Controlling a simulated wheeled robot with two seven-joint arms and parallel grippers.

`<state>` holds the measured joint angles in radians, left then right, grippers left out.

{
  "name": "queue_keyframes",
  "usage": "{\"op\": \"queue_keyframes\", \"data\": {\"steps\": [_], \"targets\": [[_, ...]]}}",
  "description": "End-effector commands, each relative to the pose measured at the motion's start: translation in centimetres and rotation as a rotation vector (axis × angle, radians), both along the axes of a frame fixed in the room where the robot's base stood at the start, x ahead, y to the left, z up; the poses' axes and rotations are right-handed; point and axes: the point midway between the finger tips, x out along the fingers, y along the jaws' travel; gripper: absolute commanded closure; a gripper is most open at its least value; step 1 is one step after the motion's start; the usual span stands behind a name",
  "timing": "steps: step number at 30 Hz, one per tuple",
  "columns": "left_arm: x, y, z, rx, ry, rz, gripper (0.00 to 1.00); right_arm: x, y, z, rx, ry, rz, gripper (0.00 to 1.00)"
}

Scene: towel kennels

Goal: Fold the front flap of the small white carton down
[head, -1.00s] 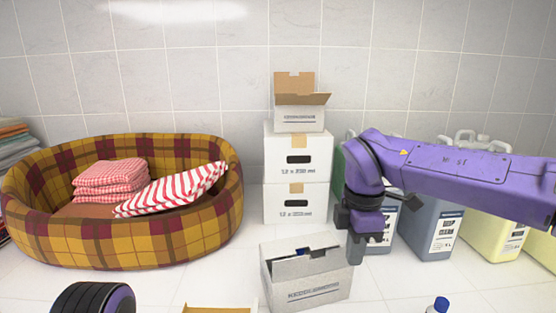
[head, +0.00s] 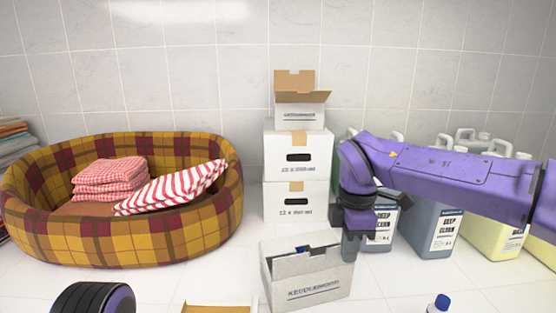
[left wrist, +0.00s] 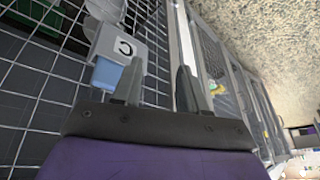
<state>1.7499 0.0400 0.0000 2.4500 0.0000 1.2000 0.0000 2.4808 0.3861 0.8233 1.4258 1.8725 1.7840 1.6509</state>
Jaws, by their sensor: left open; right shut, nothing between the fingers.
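A small white carton (head: 304,287) stands on the floor at the front centre of the head view, dark print on its front. Its top shows a narrow opening with a blue and dark item inside; I cannot tell exactly how the front flap lies. My right gripper (head: 350,254) is shut and empty, pointing down at the carton's top right corner. It hides that corner, and I cannot tell whether it touches. My left gripper (left wrist: 158,82) is open and empty in the left wrist view, away from the carton.
Behind stand two stacked white boxes (head: 297,208) with an open-flapped carton (head: 299,118) on top. A plaid pet bed (head: 110,235) with towels is at left. Several jugs (head: 432,229) stand at right. A blue-capped bottle (head: 440,303) is at the front. Wire mesh (left wrist: 40,85) fills the left wrist view's left.

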Motion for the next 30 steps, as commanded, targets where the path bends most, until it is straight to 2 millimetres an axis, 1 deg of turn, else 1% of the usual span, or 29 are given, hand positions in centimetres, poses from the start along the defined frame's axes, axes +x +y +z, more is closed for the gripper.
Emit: {"op": "queue_keyframes", "data": {"steps": [1,22,30], "targets": [[0.0,0.0,0.4,0.000,0.000,0.000,0.57,0.3,0.1,0.2,0.000,0.001,-0.001,1.00],[0.0,0.0,3.6,0.000,0.000,0.000,0.57,4.4,1.2,0.3,-0.001,0.000,0.000,1.00],[0.0,0.0,2.5,0.000,0.000,0.000,0.57,4.3,1.2,-0.7,0.000,0.000,0.000,1.00]]}}
